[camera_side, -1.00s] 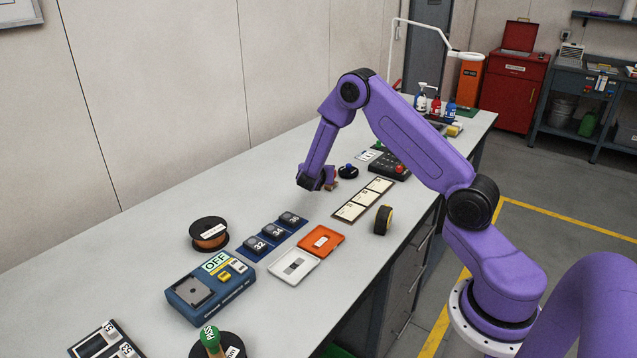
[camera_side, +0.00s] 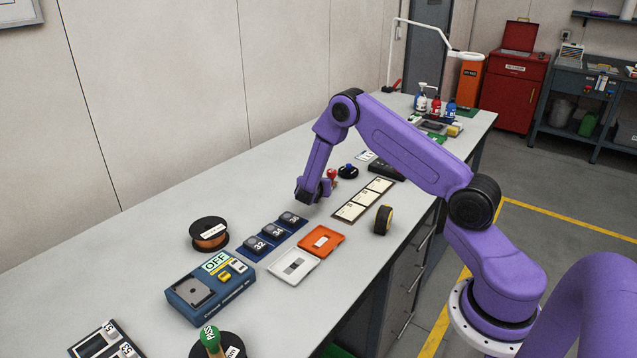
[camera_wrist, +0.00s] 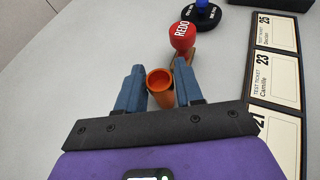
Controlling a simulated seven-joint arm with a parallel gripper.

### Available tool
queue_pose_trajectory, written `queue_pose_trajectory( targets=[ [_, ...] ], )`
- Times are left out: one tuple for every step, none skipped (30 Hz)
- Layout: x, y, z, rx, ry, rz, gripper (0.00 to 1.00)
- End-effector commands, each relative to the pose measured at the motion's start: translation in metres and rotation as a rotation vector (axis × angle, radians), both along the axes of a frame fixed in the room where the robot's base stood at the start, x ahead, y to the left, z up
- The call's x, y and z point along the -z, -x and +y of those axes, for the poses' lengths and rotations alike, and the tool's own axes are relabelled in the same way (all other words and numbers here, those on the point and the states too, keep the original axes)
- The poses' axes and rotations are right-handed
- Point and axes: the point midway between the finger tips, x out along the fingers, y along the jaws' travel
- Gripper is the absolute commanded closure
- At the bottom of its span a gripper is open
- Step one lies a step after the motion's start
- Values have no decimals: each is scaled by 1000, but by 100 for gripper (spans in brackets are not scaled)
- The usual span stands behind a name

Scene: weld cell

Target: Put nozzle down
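The nozzle (camera_wrist: 160,82) is an orange-copper cylinder with an open, hollow end, seen in the wrist view between my two blue-grey fingers. In the side view my gripper (camera_side: 312,196) points down, low over the grey bench (camera_side: 150,240), left of the ticket strip. The nozzle cannot be made out there. How far its lower end is from the bench is hidden.
A red REDO stamp (camera_wrist: 183,36) stands just beyond my right finger, and a blue-knobbed stamp (camera_wrist: 202,12) is farther back. A ticket strip (camera_side: 363,199) lies to the right. Bare bench shows left of my gripper.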

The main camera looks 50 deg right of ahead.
Motion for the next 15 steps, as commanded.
queue_pose_trajectory(
  targets=[
    [0,0,0,0,0,0,46],
    [0,0,0,0,0,0,46],
    [0,0,0,0,0,0,46],
    [0,0,0,0,0,0,46],
    [0,0,0,0,0,0,46],
    [0,0,0,0,0,0,46],
    [0,0,0,0,0,0,46],
    [0,0,0,0,0,0,46],
    [0,0,0,0,0,0,46],
    [-1,0,0,0,0,0,46],
    [-2,0,0,0,0,0,46],
    [-3,0,0,0,0,0,46],
    [-4,1,2,0,0,1,46],
    [-5,2,4,-2,0,2,46],
    [-7,4,8,-1,-2,1,46]
  ],
)
